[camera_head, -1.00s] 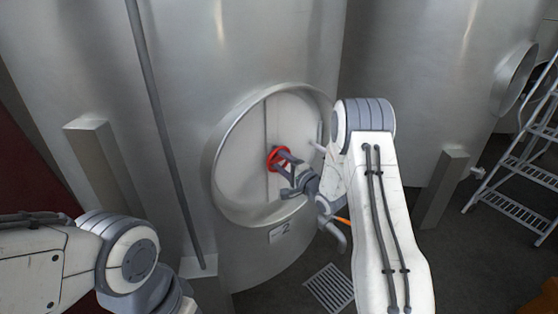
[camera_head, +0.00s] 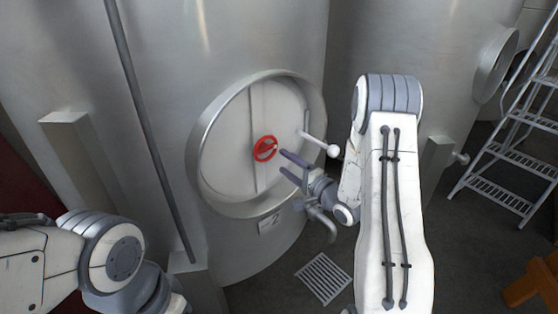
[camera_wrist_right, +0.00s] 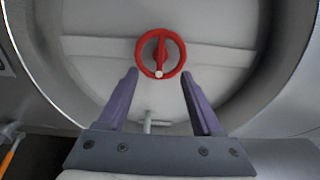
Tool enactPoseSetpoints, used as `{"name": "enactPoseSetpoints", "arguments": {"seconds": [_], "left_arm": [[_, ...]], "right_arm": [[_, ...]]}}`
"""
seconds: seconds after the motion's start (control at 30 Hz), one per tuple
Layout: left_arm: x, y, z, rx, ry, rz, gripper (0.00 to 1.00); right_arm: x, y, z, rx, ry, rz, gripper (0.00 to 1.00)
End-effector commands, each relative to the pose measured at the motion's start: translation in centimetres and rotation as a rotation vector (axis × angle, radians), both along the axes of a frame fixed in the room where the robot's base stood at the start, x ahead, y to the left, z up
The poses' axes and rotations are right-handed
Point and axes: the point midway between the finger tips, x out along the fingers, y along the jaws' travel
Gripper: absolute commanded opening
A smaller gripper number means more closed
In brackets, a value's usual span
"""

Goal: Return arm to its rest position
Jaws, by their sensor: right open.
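My right gripper (camera_head: 287,165) is open and empty in front of the round tank door (camera_head: 225,165). Its two purple-grey fingers show in the right wrist view (camera_wrist_right: 158,95), spread apart with nothing between them. The red handwheel (camera_head: 264,149) on the door lies just beyond the fingertips, apart from them; it also shows in the right wrist view (camera_wrist_right: 160,53). My right arm is bent, with its elbow high to the right of the door. My left arm shows at the lower left; its gripper is out of view.
A white-knobbed lever (camera_head: 320,143) sticks out from the door's right side, close to my right forearm. A pipe outlet (camera_head: 327,227) is below the gripper. A floor grate (camera_head: 323,277) lies lower, a metal ladder (camera_head: 510,160) stands at right, and an orange object (camera_head: 530,284) is lower right.

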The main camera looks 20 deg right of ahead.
Motion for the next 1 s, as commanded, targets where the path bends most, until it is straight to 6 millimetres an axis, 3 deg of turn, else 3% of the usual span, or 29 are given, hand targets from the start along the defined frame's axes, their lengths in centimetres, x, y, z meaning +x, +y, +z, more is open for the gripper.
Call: {"name": "enactPoseSetpoints", "arguments": {"seconds": [0.6, 0.67, 0.83, 1.0], "left_arm": [[0.0, 0.0, 0.1, 0.000, 0.000, 0.000, 0.78], [0.0, 0.0, 0.2, 0.000, 0.000, 0.000, 0.78], [0.0, 0.0, 0.8, 0.000, 0.000, 0.000, 0.78], [0.0, 0.0, 1.4, 0.000, 0.000, 0.000, 0.78]], "right_arm": [[0.0, 0.6, 0.1, -0.033, 0.012, 0.006, 0.67], [0.4, 1.6, 0.3, -0.093, 0.032, 0.013, 0.67], [1.3, 6.9, 0.9, -0.440, 0.152, 0.067, 0.67], [-1.1, 12.8, 1.6, -0.837, 0.297, 0.186, 0.67]]}}
